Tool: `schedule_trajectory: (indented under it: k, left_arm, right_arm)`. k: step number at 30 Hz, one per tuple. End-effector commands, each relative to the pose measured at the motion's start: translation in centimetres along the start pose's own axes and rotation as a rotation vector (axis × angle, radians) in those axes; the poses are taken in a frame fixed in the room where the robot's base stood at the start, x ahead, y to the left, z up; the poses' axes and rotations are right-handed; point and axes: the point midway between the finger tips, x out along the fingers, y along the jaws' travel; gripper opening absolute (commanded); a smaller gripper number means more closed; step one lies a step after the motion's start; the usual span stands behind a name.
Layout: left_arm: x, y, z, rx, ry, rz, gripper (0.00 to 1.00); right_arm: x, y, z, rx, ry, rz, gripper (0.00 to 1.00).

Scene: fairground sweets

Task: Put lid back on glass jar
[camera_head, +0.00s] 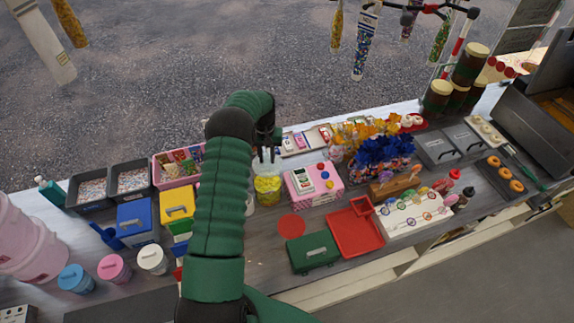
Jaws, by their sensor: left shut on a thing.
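A glass jar (267,186) with yellow contents stands upright on the counter near the middle of the view. My left gripper (267,153) is above the jar, its fingers pointing down and shut on a small, clear-looking thing that I take to be the lid. The lid is too small and too hidden by the fingers to see its outline, and I cannot tell whether it touches the jar's rim. My green left arm hides the counter just left of the jar. My right gripper is not in view.
A pink box with buttons (313,184) stands close right of the jar. A flat red disc (291,226), a green box (313,252) and a red tray (355,233) lie nearer. Blue (137,221) and yellow (177,206) boxes stand left of my arm.

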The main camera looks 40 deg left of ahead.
Motion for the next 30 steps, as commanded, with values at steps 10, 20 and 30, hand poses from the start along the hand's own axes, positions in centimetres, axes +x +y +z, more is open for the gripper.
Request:
schedule_trajectory:
  k: [10, 20, 30]
  left_arm:
    - [1.4, -0.8, -0.4, -0.011, 0.000, -0.001, 0.00]
    - [5.4, -0.8, -0.5, -0.010, 0.000, -0.001, 0.00]
    - [6.3, -0.8, -0.4, -0.010, 0.001, -0.001, 0.00]
  right_arm:
    - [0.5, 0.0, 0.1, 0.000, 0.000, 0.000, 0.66]
    - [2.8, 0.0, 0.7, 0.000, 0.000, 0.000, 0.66]
    - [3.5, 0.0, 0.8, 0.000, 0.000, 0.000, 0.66]
